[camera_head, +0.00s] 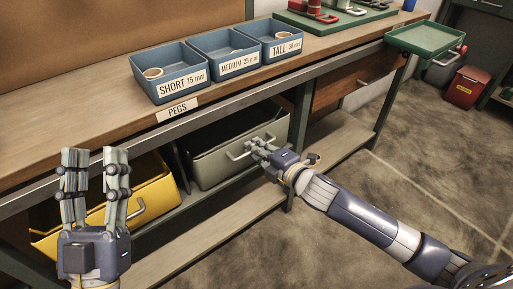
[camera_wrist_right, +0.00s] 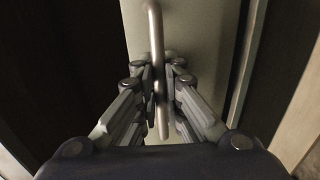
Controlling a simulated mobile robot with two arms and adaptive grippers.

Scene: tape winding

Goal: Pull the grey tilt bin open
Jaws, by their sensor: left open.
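The grey tilt bin (camera_head: 216,169) sits under the bench in the head view, its front leaning outward with a dark gap above its rim. Its bar handle (camera_head: 236,154) is on the front face. My right gripper (camera_head: 261,147) is at the right part of this handle. In the right wrist view the handle (camera_wrist_right: 153,22) runs between the fingers, which are closed in around it; the exact contact is hard to see. My left gripper (camera_head: 95,155) is open and empty, raised at the lower left in front of the yellow bin.
The yellow bin (camera_head: 161,202) stands left of the grey bin, also leaning out. A lower shelf board (camera_head: 215,215) runs beneath. Blue peg trays (camera_head: 172,78) stand on the bench top (camera_head: 60,118). A bench leg (camera_head: 300,115) stands right of the grey bin.

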